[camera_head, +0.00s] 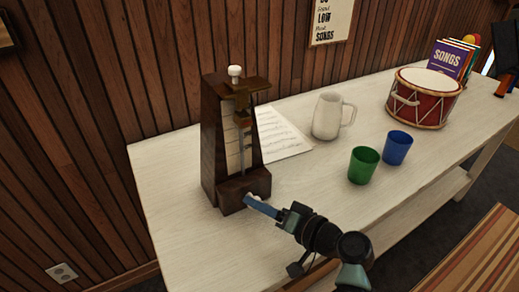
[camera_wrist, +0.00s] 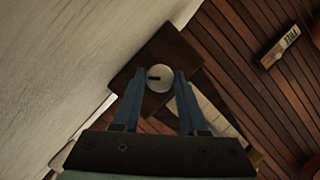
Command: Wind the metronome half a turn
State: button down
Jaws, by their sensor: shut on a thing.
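The metronome (camera_head: 227,145) is a dark wooden tapered case standing upright on the white table, with a pale scale and a pendulum on its front and a white knob on top. Its round white winding knob (camera_wrist: 160,78) sticks out of the front of its base and has a dark mark pointing left in the wrist view. My gripper (camera_wrist: 159,82) has its two blue fingers on either side of this knob, shut on it. In the head view my gripper (camera_head: 252,199) reaches the metronome's base from the lower right, and its fingers partly hide the knob.
The white table (camera_head: 300,215) holds a sheet of music (camera_head: 281,135) behind the metronome, a white mug (camera_head: 327,116), a green cup (camera_head: 363,165), a blue cup (camera_head: 397,148) and a red drum (camera_head: 423,98). A wooden wall stands close behind. The table's left front is clear.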

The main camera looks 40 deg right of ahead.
jog(key=m+t+y, duration=0.1)
jog(key=m, duration=0.2)
jog(key=shift+f+m+b, duration=0.15)
jog(key=shift+m+b, duration=0.15)
jog(key=shift+b, duration=0.05)
jog(key=shift+m+t+y, duration=0.4)
jog(key=shift+m+t, duration=0.3)
jog(key=shift+m, duration=0.6)
jog(key=shift+c, duration=2.3)
grip_release()
jog(key=shift+s, duration=0.1)
jog(key=s, duration=0.4)
jog(key=s+d, duration=0.1)
jog(key=s, duration=0.3)
jog(key=s+d, duration=0.1)
jog(key=s, duration=0.3)
jog(key=shift+s, duration=0.3)
